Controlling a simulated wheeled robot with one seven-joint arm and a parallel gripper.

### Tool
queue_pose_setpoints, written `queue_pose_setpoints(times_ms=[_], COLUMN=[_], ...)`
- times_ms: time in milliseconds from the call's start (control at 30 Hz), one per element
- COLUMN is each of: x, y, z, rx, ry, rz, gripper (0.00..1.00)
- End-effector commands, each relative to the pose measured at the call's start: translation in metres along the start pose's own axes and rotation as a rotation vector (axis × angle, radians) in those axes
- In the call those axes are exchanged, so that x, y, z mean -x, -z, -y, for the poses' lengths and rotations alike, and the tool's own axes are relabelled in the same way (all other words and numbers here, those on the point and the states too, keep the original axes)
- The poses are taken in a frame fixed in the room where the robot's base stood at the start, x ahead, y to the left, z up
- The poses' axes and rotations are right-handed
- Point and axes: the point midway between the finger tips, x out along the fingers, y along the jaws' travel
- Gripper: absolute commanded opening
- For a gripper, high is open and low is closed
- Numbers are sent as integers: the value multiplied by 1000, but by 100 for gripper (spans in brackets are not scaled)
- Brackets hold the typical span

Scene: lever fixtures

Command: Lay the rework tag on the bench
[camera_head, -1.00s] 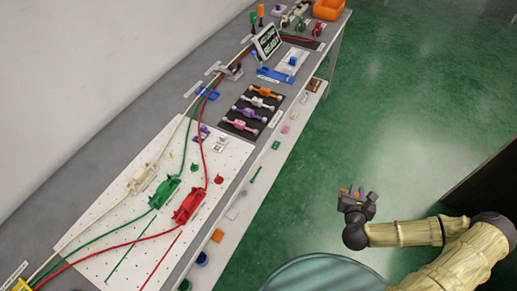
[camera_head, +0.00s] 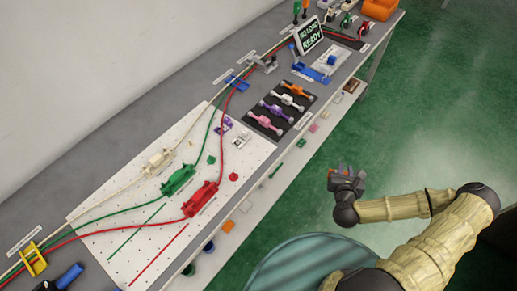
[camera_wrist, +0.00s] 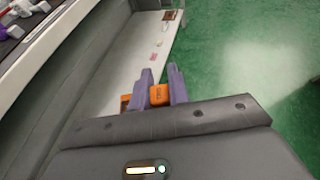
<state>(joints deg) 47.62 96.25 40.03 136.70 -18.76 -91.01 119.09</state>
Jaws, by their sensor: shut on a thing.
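My gripper (camera_head: 344,169) is out over the green floor, to the right of the bench (camera_head: 160,121) and apart from it. In the wrist view its two purple-grey fingers (camera_wrist: 160,88) are shut on a small orange piece with dark marks, which looks like the rework tag (camera_wrist: 159,95). Its lettering is too small to read, and the fingers hide its sides. The bench has a long grey top with fixtures along it.
A white pegboard (camera_head: 100,228) carries cream, green and red connectors with cables. A dark mat (camera_head: 265,123) holds several coloured levers. A screen (camera_head: 310,36) reads "READY". A lower shelf (camera_head: 256,202) with small parts runs along the bench's near side. Green floor is free around my gripper.

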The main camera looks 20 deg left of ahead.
Motion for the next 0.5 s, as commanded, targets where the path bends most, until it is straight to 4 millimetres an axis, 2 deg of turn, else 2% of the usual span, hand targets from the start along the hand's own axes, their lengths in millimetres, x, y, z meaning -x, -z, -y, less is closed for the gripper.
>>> queue_pose_setpoints(times_ms=[333, 500], x=[-4, -18], y=[-6, -30], z=[-11, -39], rx=[14, 64], ry=[-33, -144], rz=[3, 8], gripper=[0, 0])
